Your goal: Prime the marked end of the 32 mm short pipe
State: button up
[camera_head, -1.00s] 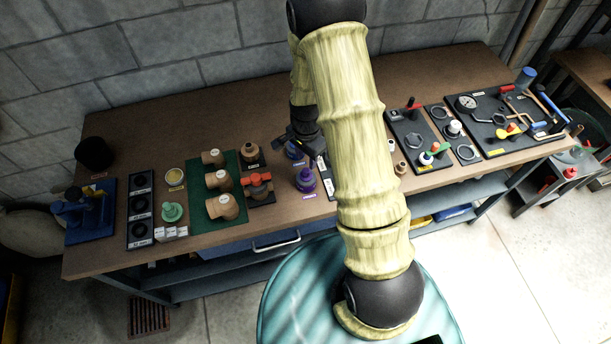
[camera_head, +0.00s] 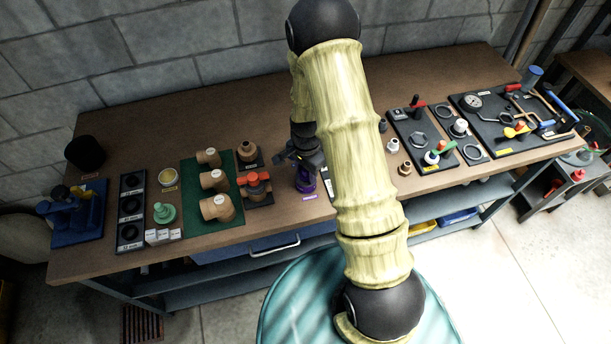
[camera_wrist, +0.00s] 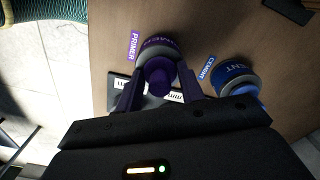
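The purple primer can (camera_head: 305,183) stands on the bench. In the wrist view the can (camera_wrist: 158,44) has a round purple knob on its cap, beside a PRIMER label. My gripper (camera_wrist: 159,82) is above it, with one finger on each side of the knob. Gaps show between fingers and knob, so it looks open; contact is not clear. In the head view my gripper (camera_head: 302,160) is partly hidden by my arm. A blue cement can (camera_wrist: 236,76) stands just right of the primer in the wrist view. I cannot make out the 32 mm short pipe.
A dark plate (camera_wrist: 115,88) with a white label ending in "mm" lies under my gripper. A green mat (camera_head: 190,178) with several tan fittings and an orange-handled valve (camera_head: 256,184) are to the left. Tool boards (camera_head: 480,103) fill the right. The bench back is clear.

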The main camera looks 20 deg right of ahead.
jog(key=c, duration=0.4)
jog(key=shift+o, duration=0.2)
jog(key=shift+r, duration=0.15)
jog(key=shift+r+p, duration=2.8)
jog(key=shift+r, duration=0.85)
jog(key=shift+a+f, duration=0.1)
